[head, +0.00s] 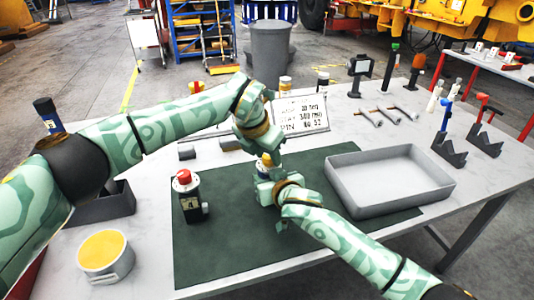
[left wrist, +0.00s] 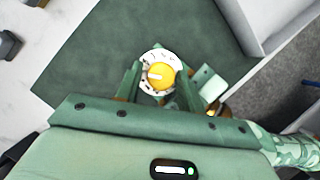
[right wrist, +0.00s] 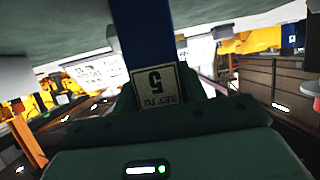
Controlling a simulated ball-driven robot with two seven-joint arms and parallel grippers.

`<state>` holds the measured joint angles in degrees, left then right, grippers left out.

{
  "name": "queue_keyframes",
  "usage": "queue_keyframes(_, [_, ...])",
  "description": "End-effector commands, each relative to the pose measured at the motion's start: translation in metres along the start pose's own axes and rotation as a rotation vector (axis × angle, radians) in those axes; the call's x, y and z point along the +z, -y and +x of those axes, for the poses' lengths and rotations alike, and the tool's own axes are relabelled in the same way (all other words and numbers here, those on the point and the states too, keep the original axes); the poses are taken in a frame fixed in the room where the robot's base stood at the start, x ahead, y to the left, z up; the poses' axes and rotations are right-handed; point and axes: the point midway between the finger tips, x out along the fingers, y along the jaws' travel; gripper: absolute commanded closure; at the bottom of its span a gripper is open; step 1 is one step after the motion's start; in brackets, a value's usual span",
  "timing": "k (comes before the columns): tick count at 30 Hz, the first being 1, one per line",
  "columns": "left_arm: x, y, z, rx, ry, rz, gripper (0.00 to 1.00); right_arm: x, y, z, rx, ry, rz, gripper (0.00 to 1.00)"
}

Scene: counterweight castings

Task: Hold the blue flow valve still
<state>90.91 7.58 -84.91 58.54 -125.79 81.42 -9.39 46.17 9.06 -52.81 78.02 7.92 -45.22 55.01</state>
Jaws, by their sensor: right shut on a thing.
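The blue flow valve shows in the right wrist view as a dark blue body (right wrist: 143,35) with a white label (right wrist: 156,85) reading "SET TO 5", upside down there. Its yellow knob (left wrist: 161,76) sits in a white dial ring in the left wrist view. The knob also shows in the head view (head: 266,160), where the grippers hide most of the body. My right gripper (right wrist: 158,98) is shut on the valve's body, over the dark green mat (head: 240,255). My left gripper (left wrist: 158,80) is open above the valve, with its fingers on either side of the dial.
A black valve (head: 190,205) with a red knob stands left on the mat. A grey tray (head: 440,193) lies to the right. A cup with yellow contents (head: 103,255) is at the front left. A sign (head: 303,113), rods and stands are behind. The mat's front is clear.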

Motion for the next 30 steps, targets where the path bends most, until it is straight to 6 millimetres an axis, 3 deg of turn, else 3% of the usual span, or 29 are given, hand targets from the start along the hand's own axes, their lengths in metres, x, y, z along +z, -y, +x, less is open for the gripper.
queue_keyframes(5, [0.001, -0.001, -0.022, 0.001, 0.003, 0.0, 0.62, 0.0, 0.001, 0.0, -0.001, 0.0, 0.002, 0.99])
queue_keyframes(12, [0.001, -0.001, -0.078, 0.002, 0.003, 0.0, 0.62, 0.0, 0.0, 0.0, -0.001, 0.0, 0.002, 0.99])
queue_keyframes(18, [0.001, -0.001, -0.11, 0.002, 0.001, -0.001, 0.62, 0.0, 0.0, 0.0, -0.001, 0.0, 0.002, 0.99])
queue_keyframes(30, [0.001, -0.001, -0.119, 0.001, 0.001, -0.001, 0.62, 0.0, 0.0, 0.0, -0.001, 0.0, 0.002, 0.99])
